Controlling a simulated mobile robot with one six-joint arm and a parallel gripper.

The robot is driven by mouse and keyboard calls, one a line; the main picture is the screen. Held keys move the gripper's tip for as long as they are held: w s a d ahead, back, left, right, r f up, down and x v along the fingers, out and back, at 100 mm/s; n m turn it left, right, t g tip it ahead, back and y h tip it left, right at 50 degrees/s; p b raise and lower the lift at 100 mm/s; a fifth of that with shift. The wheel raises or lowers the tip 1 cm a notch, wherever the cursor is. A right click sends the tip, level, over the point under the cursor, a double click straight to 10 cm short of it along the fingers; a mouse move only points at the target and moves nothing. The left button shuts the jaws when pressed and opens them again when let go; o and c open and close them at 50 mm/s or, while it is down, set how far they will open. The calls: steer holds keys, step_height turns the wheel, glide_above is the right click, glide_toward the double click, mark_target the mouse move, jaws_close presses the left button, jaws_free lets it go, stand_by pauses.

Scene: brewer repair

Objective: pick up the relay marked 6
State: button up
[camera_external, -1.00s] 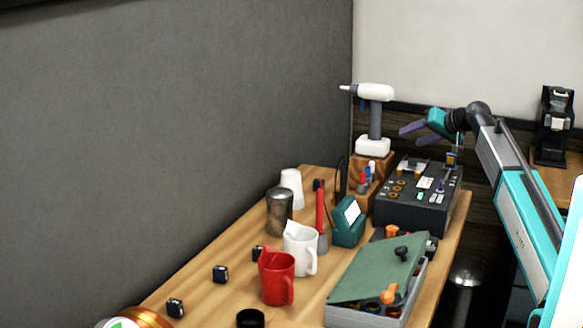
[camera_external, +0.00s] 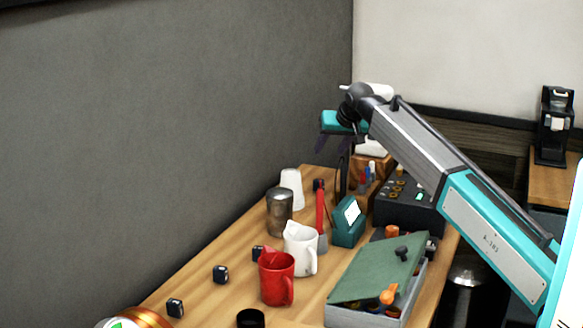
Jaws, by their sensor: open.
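Small dark blocks that look like relays lie along the wall side of the wooden table: one at the front left (camera_external: 175,308), one further back (camera_external: 220,274), and one beside the red mug (camera_external: 257,253). Another small dark block (camera_external: 318,185) shows at the back near the white cup. Their markings are too small to read, so I cannot tell which is marked 6. My gripper (camera_external: 330,142) is open and empty, with its fingers pointing down above the back of the table. It is apart from all the blocks.
A red mug (camera_external: 277,278), a white pitcher (camera_external: 300,248), a metal cup (camera_external: 279,212) and a white cup (camera_external: 291,188) stand mid-table. A grey box with a tilted green lid (camera_external: 375,268) is at the right. A dark control panel (camera_external: 405,212) stands behind it.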

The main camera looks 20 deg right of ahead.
steer(key=shift+h, duration=0.9)
steer(key=a, duration=0.7)
steer(key=a+p, duration=0.1)
steer(key=a, duration=0.3)
steer(key=shift+w+r, duration=0.4)
steer(key=s+a+m+g+y+p, duration=0.1)
steer(key=s+a+m+g, duration=0.1)
steer(key=s+a, duration=0.7)
steer(key=r+m+g+p, duration=0.1)
steer(key=m+g+p, duration=0.2)
steer(key=g, duration=0.3)
glide_above(220, 268)
steer(key=shift+y, duration=0.4)
steer(key=shift+f+p, duration=0.95)
steer(key=shift+f, duration=3.35)
